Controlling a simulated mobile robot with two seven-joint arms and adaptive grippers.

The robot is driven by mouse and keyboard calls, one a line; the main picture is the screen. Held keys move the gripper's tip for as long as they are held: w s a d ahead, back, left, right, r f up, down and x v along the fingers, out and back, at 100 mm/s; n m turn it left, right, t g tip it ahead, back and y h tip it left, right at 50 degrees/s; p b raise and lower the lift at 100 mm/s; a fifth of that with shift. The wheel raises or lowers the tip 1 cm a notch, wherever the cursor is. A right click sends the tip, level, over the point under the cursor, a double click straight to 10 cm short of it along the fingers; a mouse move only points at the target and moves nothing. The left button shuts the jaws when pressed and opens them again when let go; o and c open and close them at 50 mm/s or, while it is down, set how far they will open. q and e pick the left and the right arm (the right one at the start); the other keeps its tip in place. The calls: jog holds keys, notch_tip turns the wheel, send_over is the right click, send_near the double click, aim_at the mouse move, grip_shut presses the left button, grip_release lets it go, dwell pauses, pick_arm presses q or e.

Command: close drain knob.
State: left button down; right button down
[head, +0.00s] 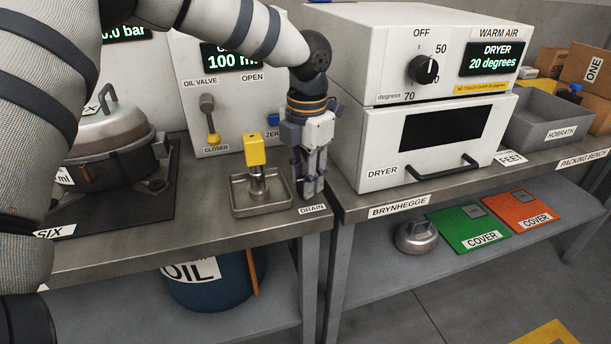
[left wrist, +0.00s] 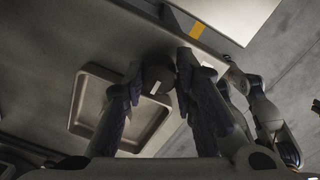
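The drain knob (left wrist: 158,80) shows in the left wrist view as a dark round top with a short white mark. It sits between the two fingers of my left gripper (left wrist: 159,72), beside the drain tray's rim. I cannot tell whether the fingers press on it. In the head view my left gripper (head: 309,188) points straight down just right of the square metal drain tray (head: 236,199), above the DRAIN label (head: 312,209). The knob is mostly hidden by the fingers there.
A yellow block on a metal stem (head: 255,150) stands at the tray, close left of my gripper. The dryer (head: 425,145) stands close on the right. Behind is the oil panel (head: 215,120) with its valve lever (head: 209,118). The bench's front edge is close.

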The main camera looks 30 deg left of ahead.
pick_arm(q)
jog(key=shift+m, duration=0.3)
jog(key=m, duration=0.3)
jog(key=shift+m, duration=1.9)
jog(key=c, duration=1.3)
grip_release()
notch_tip(320, 180, up, 12)
jog(key=shift+s+d, duration=0.15)
